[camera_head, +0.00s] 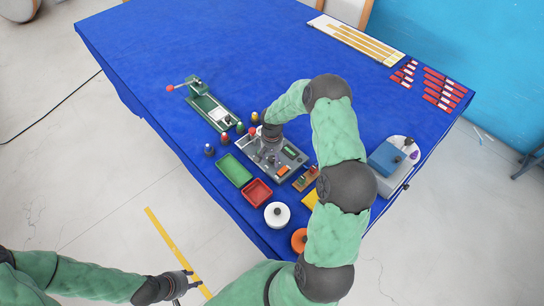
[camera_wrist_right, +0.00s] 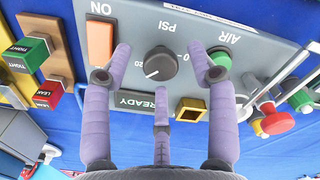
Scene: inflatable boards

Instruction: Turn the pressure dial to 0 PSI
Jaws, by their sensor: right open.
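The grey control panel (camera_head: 291,163) stands on the blue table. In the right wrist view it appears upside down, and its dark round pressure dial (camera_wrist_right: 160,63) lies between "0" and "20" marks under the word PSI. The dial's pale pointer mark aims toward the lower left, near the "20". My right gripper (camera_wrist_right: 160,58) is open, its purple fingers spread on either side of the dial with clear gaps. In the head view my right gripper (camera_head: 270,135) hides part of the panel. My left gripper (camera_head: 192,281) hangs off the table, low in the head view; its jaw opening is unclear.
An orange ON switch (camera_wrist_right: 101,42) and a green AIR button (camera_wrist_right: 220,57) flank the dial. A READY display and a yellow-framed square (camera_wrist_right: 191,109) lie nearby. Green (camera_head: 234,170) and red (camera_head: 257,193) trays sit beside the panel. The table's far left is clear.

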